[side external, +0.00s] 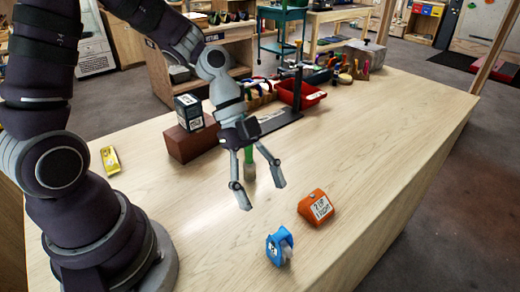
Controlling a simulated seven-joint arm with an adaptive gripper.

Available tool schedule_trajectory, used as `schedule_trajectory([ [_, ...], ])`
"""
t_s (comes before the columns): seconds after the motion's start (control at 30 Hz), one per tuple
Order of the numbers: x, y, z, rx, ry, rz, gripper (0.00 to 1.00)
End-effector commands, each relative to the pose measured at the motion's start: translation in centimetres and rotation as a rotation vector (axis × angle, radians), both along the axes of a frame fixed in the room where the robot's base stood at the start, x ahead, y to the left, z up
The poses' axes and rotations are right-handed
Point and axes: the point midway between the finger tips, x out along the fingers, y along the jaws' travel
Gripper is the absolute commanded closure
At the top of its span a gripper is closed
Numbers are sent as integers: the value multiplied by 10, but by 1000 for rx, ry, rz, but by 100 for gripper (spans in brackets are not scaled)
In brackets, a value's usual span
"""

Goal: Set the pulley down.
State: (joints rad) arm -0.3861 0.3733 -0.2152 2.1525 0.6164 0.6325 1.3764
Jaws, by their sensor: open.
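The pulley (280,247), a small blue body with a pale grey wheel, rests on the light wooden table (350,160) near its front edge. My gripper (262,196) is open, above the table, up and to the left of the pulley and apart from it. Nothing shows held between its fingers. An orange wedge-shaped block (315,207) with a white lettered label sits just up and to the right of the pulley, with a small gap between them.
A green upright item (249,168) shows behind my fingers. A dark brown block (192,140) bears a black box (189,112). A red tray (302,95) and assorted gear stand at the back. A yellow item (110,159) lies left. The table's right side is clear.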

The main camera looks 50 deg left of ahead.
Motion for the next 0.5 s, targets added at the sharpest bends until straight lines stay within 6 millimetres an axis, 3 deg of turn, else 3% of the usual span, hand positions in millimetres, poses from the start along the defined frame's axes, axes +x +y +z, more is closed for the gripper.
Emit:
schedule_trajectory([
  [0.1,1,13,19,0,-5,4,41],
  [0.27,-1,21,31,26,8,29,41],
  [0.37,-6,29,41,138,43,208,41],
  [0.5,-20,50,65,277,61,715,41],
])
